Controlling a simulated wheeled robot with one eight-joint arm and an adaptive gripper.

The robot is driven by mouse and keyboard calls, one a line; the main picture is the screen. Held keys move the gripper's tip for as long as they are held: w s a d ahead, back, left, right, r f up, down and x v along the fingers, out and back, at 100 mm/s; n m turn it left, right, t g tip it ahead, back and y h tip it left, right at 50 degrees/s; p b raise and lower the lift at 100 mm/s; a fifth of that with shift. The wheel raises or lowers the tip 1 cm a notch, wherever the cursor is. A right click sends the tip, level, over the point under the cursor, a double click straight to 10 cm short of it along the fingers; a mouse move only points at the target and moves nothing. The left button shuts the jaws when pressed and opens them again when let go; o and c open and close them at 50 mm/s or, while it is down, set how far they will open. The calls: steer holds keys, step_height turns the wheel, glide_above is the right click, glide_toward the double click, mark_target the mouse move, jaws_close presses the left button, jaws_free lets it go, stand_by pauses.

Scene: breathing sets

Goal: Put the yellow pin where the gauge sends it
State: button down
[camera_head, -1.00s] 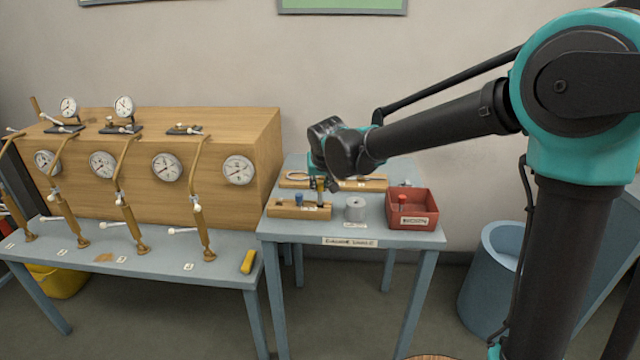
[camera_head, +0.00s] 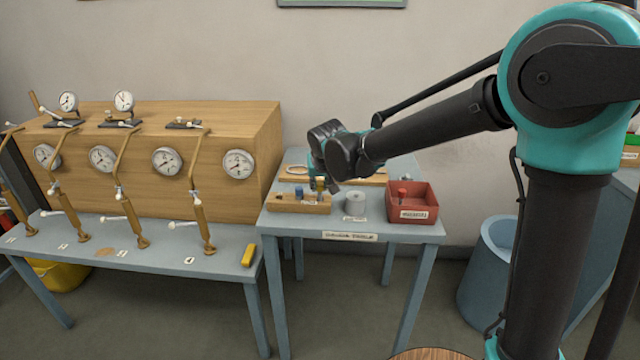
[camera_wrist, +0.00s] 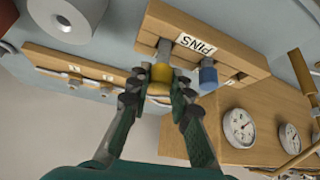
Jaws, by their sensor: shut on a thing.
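My gripper (camera_wrist: 160,85) is shut on the yellow pin (camera_wrist: 160,76), gripping its yellow head in the wrist view. The pin's grey shank points toward the wooden block labelled PINS (camera_wrist: 243,57); I cannot tell whether its tip is still in the block. A blue pin (camera_wrist: 208,78) stands in the same block, beside my gripper. In the head view the yellow pin (camera_head: 320,184) is upright over the right end of the pin block (camera_head: 285,205). Several round gauges, such as the rightmost one (camera_head: 239,164), are on the wooden cabinet (camera_head: 225,125); their readings are too small to tell.
A grey cylinder (camera_head: 355,204) and a red labelled bin (camera_head: 412,214) holding a red item (camera_head: 402,195) stand right of the pin block. Another wooden strip (camera_head: 365,181) lies behind. Brass levers (camera_head: 202,220) line the left bench, with a yellow object (camera_head: 249,256) at its edge.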

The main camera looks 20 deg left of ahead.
steer(key=shift+f, duration=0.95)
steer(key=c, duration=1.3)
jaws_free()
steer(key=v, duration=1.2)
